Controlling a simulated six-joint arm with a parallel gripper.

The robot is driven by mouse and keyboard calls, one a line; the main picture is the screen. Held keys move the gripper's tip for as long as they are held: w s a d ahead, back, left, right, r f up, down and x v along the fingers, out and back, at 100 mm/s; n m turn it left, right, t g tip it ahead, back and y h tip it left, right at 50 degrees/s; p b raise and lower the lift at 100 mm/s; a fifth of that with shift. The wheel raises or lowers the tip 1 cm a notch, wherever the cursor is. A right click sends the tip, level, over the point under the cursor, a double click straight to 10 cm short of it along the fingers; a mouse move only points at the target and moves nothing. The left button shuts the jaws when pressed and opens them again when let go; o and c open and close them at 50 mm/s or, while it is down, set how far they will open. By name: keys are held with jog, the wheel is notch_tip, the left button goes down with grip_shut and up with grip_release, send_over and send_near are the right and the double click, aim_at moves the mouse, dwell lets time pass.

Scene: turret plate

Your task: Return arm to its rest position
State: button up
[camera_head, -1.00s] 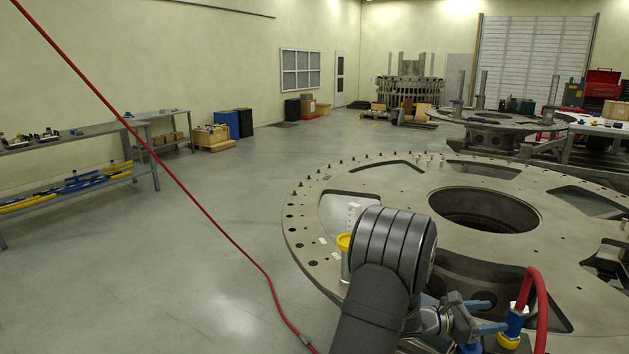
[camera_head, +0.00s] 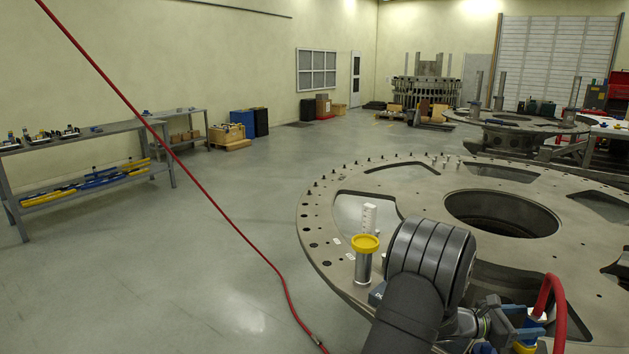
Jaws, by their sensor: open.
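My arm rises from the bottom of the head view, with its dark rounded joint in front of the turret plate (camera_head: 400,180). My gripper (camera_head: 526,322) is at the lower right, low over the plate's near side, with its blue fingers apart. I see nothing held between them, though the wrist and nearby parts partly hide it. A red hose (camera_head: 557,300) with a blue and yellow fitting stands right beside the gripper; I cannot tell whether they touch.
A long red cable (camera_head: 222,212) crosses the view at left. A grey workbench (camera_head: 95,133) stands far left.

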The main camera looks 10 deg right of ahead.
aim_at(534, 312)
jog(key=x, duration=0.5)
jog(key=shift+r, duration=0.2)
jog(key=shift+a+r, duration=0.15)
jog(key=shift+r, duration=1.25)
jog(key=shift+f, duration=0.1)
jog(key=shift+f, duration=0.25)
jog(key=f, duration=0.1)
jog(key=a+f, duration=0.1)
jog(key=shift+w+a+f, duration=0.3)
jog(key=shift+w+a, duration=0.05)
jog(key=shift+v, duration=6)
